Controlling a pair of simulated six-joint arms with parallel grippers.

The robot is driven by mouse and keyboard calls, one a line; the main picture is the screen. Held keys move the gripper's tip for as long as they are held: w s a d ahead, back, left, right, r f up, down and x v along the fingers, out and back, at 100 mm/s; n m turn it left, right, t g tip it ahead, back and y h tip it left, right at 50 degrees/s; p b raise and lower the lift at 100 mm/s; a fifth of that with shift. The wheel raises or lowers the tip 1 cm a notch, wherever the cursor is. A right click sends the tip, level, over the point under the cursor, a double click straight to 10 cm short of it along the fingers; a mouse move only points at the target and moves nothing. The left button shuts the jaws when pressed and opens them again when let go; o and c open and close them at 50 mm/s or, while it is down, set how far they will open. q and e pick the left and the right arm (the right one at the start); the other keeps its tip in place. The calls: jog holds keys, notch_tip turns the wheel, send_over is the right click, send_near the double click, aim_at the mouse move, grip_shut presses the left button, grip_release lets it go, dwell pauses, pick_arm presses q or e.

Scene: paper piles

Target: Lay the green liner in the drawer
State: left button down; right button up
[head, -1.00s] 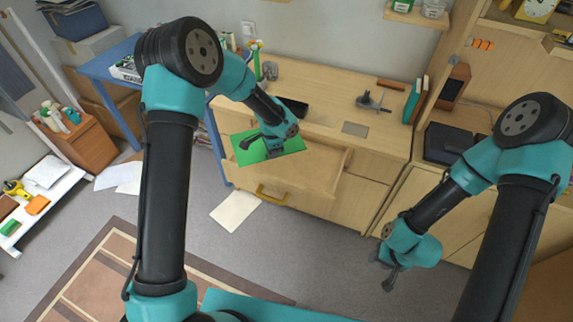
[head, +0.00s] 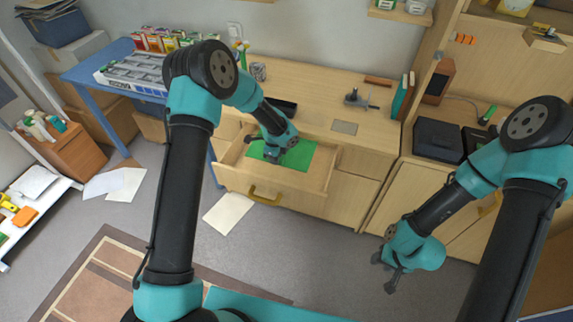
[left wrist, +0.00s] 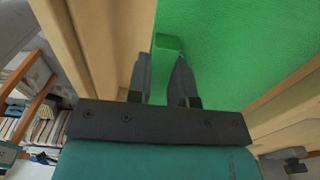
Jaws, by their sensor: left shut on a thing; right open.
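The green liner (head: 296,157) is a flat green sheet within the outline of the open drawer (head: 312,196) in the head view. My left gripper (head: 274,157) is over the drawer and shut on the liner. In the left wrist view the liner (left wrist: 240,45) spreads out beyond the fingers, and a narrow green part stands between the fingertips (left wrist: 168,60). Whether the liner touches the drawer bottom all over I cannot tell. My right gripper (head: 388,274) is open and empty, above the floor at the right.
A black tray (head: 281,106) and a vise-like tool (head: 358,99) are on the desktop. A blue side table (head: 90,68) stands left. Papers (head: 228,212) lie on the floor.

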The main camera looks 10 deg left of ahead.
aim_at(276, 172)
pick_arm(q)
jog(key=shift+f, duration=2)
jog(key=shift+f, duration=2)
jog(key=shift+f, duration=0.6)
jog(key=c, duration=1)
grip_release()
jog(key=shift+r, duration=0.15)
notch_tip(276, 172, up, 13)
